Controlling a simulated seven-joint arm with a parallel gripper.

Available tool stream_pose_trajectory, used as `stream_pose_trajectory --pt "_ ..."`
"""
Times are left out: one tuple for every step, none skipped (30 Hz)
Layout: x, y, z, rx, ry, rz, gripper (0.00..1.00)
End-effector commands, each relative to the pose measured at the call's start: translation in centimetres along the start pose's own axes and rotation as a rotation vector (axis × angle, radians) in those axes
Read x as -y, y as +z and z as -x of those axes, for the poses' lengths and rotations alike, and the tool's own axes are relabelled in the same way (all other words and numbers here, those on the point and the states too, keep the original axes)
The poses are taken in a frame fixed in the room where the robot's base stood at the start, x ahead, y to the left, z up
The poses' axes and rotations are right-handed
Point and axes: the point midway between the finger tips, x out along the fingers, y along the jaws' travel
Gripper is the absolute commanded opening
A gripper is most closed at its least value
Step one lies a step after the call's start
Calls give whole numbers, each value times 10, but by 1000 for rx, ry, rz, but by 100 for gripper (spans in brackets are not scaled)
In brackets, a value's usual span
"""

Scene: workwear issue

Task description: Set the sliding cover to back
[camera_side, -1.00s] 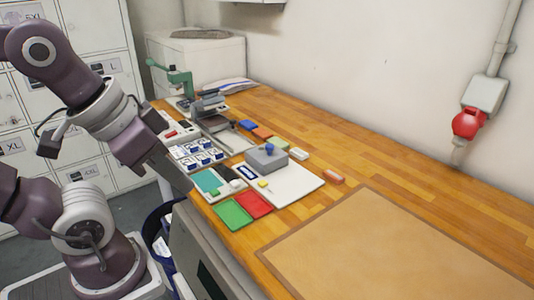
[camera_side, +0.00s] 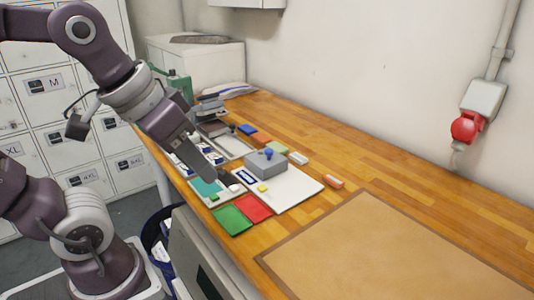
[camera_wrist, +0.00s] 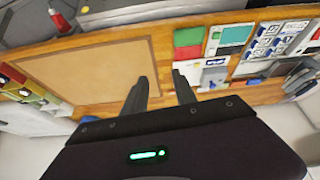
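A grey block with a blue knob, seemingly the sliding cover (camera_side: 266,163), sits on a white board (camera_side: 296,190) on the wooden bench. A small yellow piece and a dark blue label are on the board's near left part. The board also shows in the wrist view (camera_wrist: 212,72), partly beyond my right finger. My gripper (camera_side: 212,172) is above the bench, left of the grey block and apart from it. In the wrist view my gripper's two fingers (camera_wrist: 161,83) are spread with nothing between them.
A green pad (camera_side: 232,221) and a red pad (camera_side: 254,207) lie before the board. A teal panel (camera_side: 205,188) lies to their left. Small coloured blocks (camera_side: 247,130) stand behind. A large brown mat (camera_side: 400,250) leaves free room at right.

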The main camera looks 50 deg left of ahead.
Motion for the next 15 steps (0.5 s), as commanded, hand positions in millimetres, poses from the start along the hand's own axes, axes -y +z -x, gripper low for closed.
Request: stream_pose_trajectory --pt "7 -32 -10 25 -10 73 45" --pt "13 -55 -18 32 -20 125 46" --pt "25 -84 -33 45 -40 199 46" --pt "35 -106 -46 50 -58 253 46" --pt "46 -125 -62 57 -80 305 46" --pt "62 -148 -84 64 -113 369 46" --pt "74 -164 -102 67 -139 412 46" --pt "87 -177 -119 69 -166 451 46" --pt "104 -191 -142 70 -202 496 46" --pt "115 -199 -158 70 -226 523 46" --pt "125 -205 -173 70 -250 548 46" --pt "137 -212 -190 67 -276 572 46" --pt "144 -215 -200 66 -293 585 46" --pt "151 -218 -209 65 -306 597 46" --pt "156 -220 -217 64 -319 607 46"
